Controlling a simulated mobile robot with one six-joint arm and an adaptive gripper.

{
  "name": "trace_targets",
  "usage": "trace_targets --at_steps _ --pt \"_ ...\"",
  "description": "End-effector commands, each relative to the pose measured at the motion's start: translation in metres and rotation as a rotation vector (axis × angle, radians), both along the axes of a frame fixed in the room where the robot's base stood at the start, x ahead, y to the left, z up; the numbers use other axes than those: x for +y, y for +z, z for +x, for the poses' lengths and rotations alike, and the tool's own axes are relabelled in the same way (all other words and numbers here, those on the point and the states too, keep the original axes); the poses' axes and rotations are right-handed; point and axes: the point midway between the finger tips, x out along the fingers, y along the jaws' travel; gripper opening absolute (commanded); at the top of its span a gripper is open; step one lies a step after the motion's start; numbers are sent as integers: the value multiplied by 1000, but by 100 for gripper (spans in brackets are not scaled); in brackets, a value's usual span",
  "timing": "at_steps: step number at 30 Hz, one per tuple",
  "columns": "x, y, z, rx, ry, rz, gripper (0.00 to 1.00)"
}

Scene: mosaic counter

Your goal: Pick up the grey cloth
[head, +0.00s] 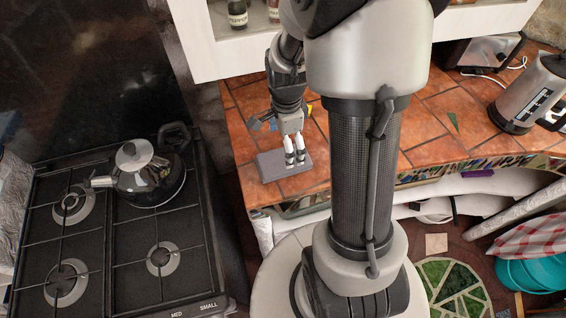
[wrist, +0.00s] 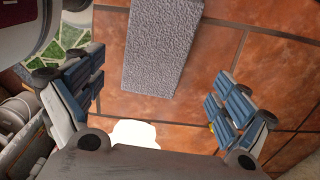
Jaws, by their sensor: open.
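The grey cloth (head: 272,166) lies flat as a folded rectangle on the orange tiled counter, near its front edge in the head view. In the wrist view the cloth (wrist: 162,45) shows a rough grey texture and runs out of the top of the picture. My gripper (head: 295,158) is over the cloth's right part in the head view. In the wrist view my gripper (wrist: 152,100) has its fingers wide apart, one on either side of the cloth's line, with nothing between them touching. The exact height of the fingertips above the cloth is hard to tell.
A stove (head: 120,250) with a kettle (head: 147,172) stands to the left, below the counter. A metal jug-like appliance (head: 527,95) and a toaster (head: 484,52) stand at the counter's right. A white cabinet (head: 215,45) hangs above. The tiles right of my column are mostly clear.

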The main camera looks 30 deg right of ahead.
Motion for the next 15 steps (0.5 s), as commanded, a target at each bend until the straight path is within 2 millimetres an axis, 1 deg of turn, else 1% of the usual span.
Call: trace_targets --at_steps 5,8,11,13,15 --pt "6 -17 -3 4 1 1 94" --pt "11 -32 -4 4 3 1 94" --pt "11 -47 -4 4 1 1 94" --pt "11 -52 -4 3 1 1 94" --pt "11 -52 -3 1 1 0 94"
